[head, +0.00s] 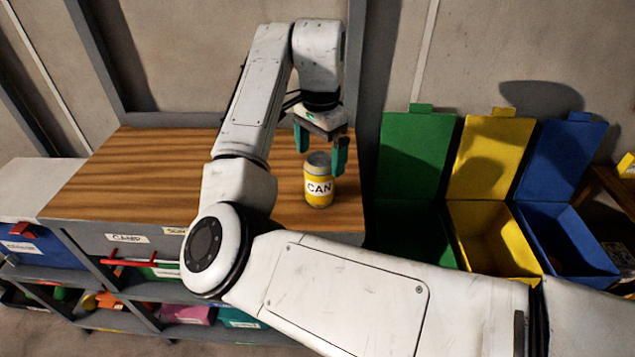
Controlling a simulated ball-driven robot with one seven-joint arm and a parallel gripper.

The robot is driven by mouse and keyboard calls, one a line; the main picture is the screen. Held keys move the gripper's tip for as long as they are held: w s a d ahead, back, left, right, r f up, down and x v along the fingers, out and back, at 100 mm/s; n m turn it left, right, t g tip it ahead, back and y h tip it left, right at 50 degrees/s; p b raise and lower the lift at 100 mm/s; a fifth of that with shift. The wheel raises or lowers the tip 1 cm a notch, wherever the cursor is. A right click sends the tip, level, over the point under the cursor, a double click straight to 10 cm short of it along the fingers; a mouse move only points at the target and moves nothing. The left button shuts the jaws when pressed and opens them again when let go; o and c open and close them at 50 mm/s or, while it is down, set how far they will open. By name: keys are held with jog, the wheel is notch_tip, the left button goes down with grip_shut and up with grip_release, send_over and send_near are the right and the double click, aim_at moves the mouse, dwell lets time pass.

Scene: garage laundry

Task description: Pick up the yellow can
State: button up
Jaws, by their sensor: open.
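The fingertips are close to the can's upper part, one at the upper left and one at the upper right. I cannot tell whether they reach around the can or are behind or above it. The can is not lifted off the bench.
Open green (412,165), yellow (490,165) and blue (562,165) lidded bins stand right of the bench. Shelves below the bench hold coloured boxes, including a pink one (187,314). A wall is behind. The bench top left of my arm is clear.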

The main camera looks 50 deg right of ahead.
aim_at(319, 177)
jog(key=shift+f, duration=3.6)
jog(key=c, duration=1.1)
jog(key=shift+r, duration=0.1)
